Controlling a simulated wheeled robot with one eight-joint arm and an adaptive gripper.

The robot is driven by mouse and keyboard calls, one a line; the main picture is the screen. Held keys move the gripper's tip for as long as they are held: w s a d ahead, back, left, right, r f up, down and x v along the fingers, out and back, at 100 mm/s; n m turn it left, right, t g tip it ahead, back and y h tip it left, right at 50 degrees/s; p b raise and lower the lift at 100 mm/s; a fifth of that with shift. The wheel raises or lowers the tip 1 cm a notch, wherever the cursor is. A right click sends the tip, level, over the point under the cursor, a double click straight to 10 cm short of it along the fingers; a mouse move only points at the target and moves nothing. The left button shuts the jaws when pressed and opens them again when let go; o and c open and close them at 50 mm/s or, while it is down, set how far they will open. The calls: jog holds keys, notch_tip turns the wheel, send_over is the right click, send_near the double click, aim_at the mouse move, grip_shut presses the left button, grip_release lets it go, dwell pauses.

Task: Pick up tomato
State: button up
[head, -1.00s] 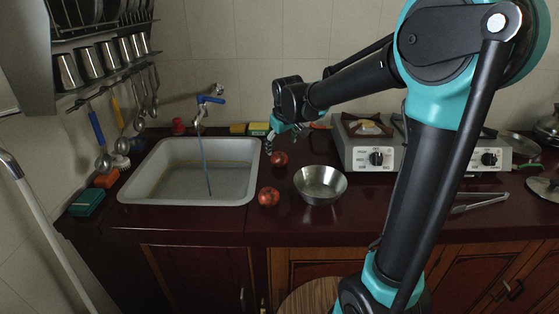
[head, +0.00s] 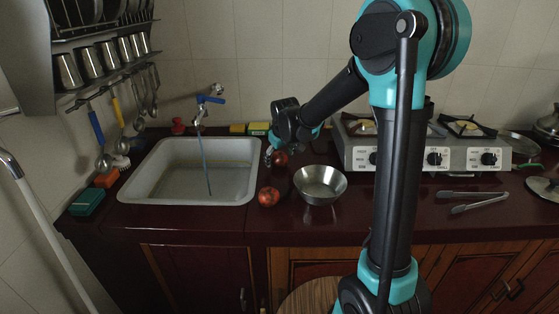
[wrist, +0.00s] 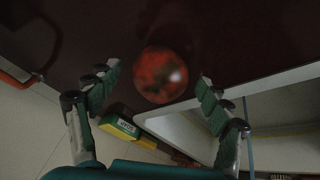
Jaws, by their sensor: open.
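Two red tomatoes are on the dark red counter. The rear tomato (head: 281,158) is to the right of the sink's back part, partly hidden by my gripper. The front tomato (head: 269,196) stands clear beside the steel bowl. My gripper (head: 269,156) is open, pointing down at the rear tomato. In the wrist view a red tomato with dark patches (wrist: 160,74) shows between the two spread green-padded fingers, with a visible gap on each side. It looks like the rear one. Neither finger appears to touch it.
A steel bowl (head: 320,186) stands to the right of the tomatoes. The white sink (head: 147,194) is to the left. A gas stove (head: 413,157) and tongs (head: 478,204) are at right.

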jog(key=shift+c, duration=0.6)
jog(key=c, duration=1.2)
jog(key=shift+r, duration=0.2)
